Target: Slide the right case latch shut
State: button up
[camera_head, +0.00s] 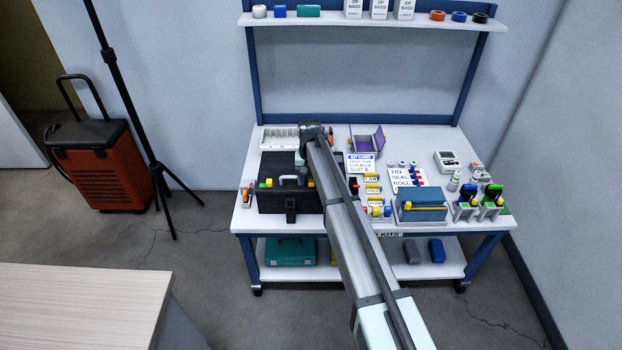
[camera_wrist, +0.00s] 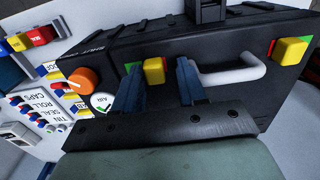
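The black case (camera_head: 272,203) lies on the workbench, partly hidden by my arm in the head view; its side also shows in the wrist view (camera_wrist: 225,45). A yellow latch (camera_wrist: 154,72) sits beside the pale handle (camera_wrist: 235,73), with green on one side of it and red on the other. This is the right latch, since the wrist view is turned around; my arm hides it in the head view. The other yellow latch (camera_wrist: 291,50) is past the handle. My gripper (camera_wrist: 160,75) is open, its two dark fingers on either side of the right latch, with no clear contact visible.
Labelled cards and small coloured parts lie beside the case. A blue box (camera_head: 422,203) stands to the right on the bench (camera_head: 240,222).

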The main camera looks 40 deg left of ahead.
jog(key=shift+o, duration=0.5)
jog(key=shift+w+d, duration=0.35)
jog(key=shift+d, duration=0.1)
jog(key=shift+w+d+r, duration=0.2)
jog(key=shift+w+r, duration=0.05)
notch_tip(320, 180, up, 13)
jog(key=a+n+y, duration=0.1)
jog(key=s+d+f, duration=0.2)
jog(key=d+f, duration=0.9)
jog(key=d, duration=0.3)
jog(key=s+d+f, duration=0.3)
jog(key=d+f, duration=0.9)
jog(key=d, duration=0.2)
jog(key=shift+s+d+m+t, duration=0.2)
jog(key=shift+d+m+t, duration=0.1)
jog(key=shift+m, duration=0.1)
